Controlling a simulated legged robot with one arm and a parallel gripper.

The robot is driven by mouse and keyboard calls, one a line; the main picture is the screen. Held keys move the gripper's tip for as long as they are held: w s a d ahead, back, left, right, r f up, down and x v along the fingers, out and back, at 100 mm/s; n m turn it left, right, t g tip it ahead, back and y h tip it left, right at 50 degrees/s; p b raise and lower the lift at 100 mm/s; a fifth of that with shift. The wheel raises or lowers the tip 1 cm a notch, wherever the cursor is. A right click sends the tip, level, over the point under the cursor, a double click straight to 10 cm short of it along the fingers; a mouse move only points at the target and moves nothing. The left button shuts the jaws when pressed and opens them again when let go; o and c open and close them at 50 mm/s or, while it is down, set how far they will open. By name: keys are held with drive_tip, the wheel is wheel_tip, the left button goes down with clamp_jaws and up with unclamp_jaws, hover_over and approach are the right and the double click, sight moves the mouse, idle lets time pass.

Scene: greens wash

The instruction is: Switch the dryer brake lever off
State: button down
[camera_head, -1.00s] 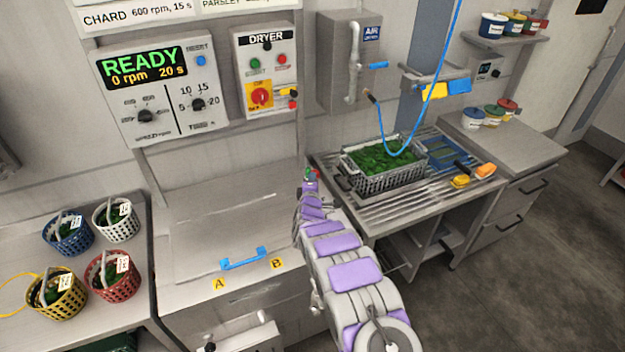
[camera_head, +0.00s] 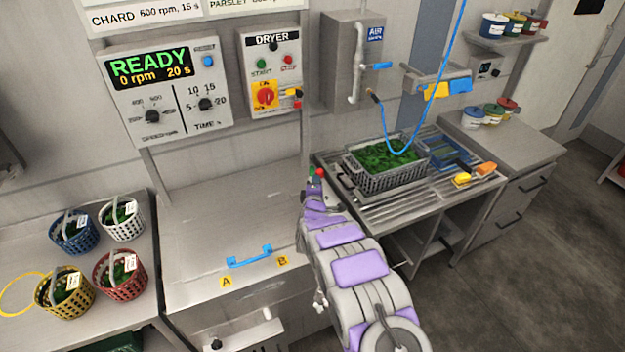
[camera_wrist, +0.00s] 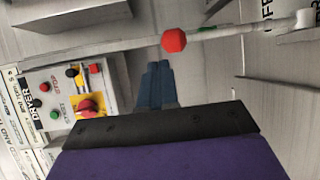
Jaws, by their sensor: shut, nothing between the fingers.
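A lever with a red knob (camera_wrist: 174,40) is in the wrist view, its pale rod running right toward dark lettering, partly cut off, that seems to read OFF. In the head view the red knob (camera_head: 320,172) shows small at the end of my arm, beside the dryer cabinet (camera_head: 200,215). My gripper (camera_wrist: 158,68) has its dark blue fingers together and empty, just below the knob in the wrist view. I cannot tell whether they touch. In the head view my arm hides the fingertips and most of the lever.
The dryer switch panel (camera_head: 272,75) with a red rotary switch is on the wall above. A blue lid handle (camera_head: 250,257) sits on the cabinet. A drain table with a greens basket (camera_head: 385,180) stands right. Several baskets (camera_head: 122,220) stand left.

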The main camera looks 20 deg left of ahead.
drive_tip(key=r+v, duration=0.1)
drive_tip(key=v, duration=0.8)
drive_tip(key=shift+s, duration=0.2)
drive_tip(key=shift+d+r, duration=0.15)
drive_tip(key=shift+d, duration=0.05)
